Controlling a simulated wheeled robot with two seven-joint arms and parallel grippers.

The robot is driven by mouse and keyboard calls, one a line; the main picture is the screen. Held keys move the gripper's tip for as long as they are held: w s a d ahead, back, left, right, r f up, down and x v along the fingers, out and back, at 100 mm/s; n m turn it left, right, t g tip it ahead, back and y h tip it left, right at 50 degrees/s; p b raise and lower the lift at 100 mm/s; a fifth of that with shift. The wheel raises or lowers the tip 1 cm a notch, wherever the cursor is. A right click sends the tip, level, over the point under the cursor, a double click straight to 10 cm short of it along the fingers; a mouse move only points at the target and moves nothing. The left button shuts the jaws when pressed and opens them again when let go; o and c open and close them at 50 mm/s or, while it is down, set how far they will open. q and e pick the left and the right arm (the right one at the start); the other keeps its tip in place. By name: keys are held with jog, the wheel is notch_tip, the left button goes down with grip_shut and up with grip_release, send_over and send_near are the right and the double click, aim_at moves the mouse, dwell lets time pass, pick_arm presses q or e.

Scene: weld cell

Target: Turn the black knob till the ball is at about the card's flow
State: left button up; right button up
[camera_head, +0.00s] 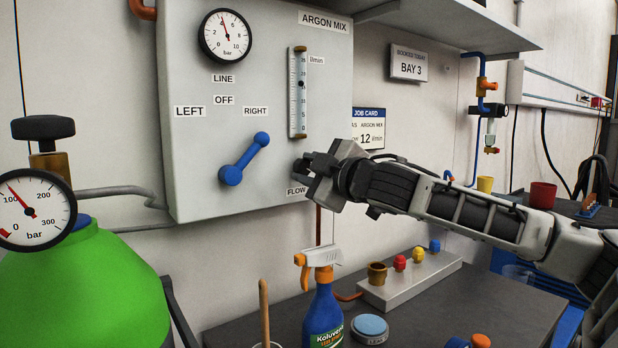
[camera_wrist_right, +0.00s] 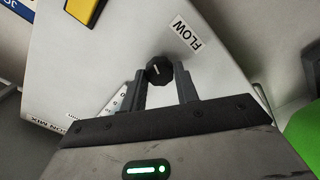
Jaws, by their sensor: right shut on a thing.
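The black knob (camera_wrist_right: 158,70) shows in the right wrist view beside the FLOW label, between the fingers of my right gripper. In the head view my right gripper (camera_head: 302,170) is at the panel's lower right and is shut on the knob, mostly hiding it. The flow tube (camera_head: 298,115) stands upright above it, marked l/min. Its dark ball (camera_head: 301,84) sits a little above mid-tube; the scale numbers are too small to read surely. The job card (camera_head: 368,130) reads 12 l/min, its left edge hidden behind the panel. My left gripper is out of view.
The grey panel (camera_head: 190,60) carries a pressure gauge (camera_head: 225,36) and a blue lever (camera_head: 244,160) pointing toward RIGHT. A green cylinder (camera_head: 85,285) stands at left. A spray bottle (camera_head: 325,310) and a block with coloured caps (camera_head: 410,280) stand on the bench below my arm.

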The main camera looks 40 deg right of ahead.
jog(key=shift+f+m+b, duration=0.1)
jog(key=shift+m+b, duration=0.3)
jog(key=shift+m, duration=0.5)
jog(key=m+b, duration=0.1)
jog(key=m, duration=0.1)
jog(key=shift+m, duration=0.4)
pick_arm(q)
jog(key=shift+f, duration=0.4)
pick_arm(e)
jog(key=shift+m, duration=0.5)
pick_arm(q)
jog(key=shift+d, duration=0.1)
pick_arm(e)
jog(key=o, duration=1)
jog(key=shift+c, duration=0.2)
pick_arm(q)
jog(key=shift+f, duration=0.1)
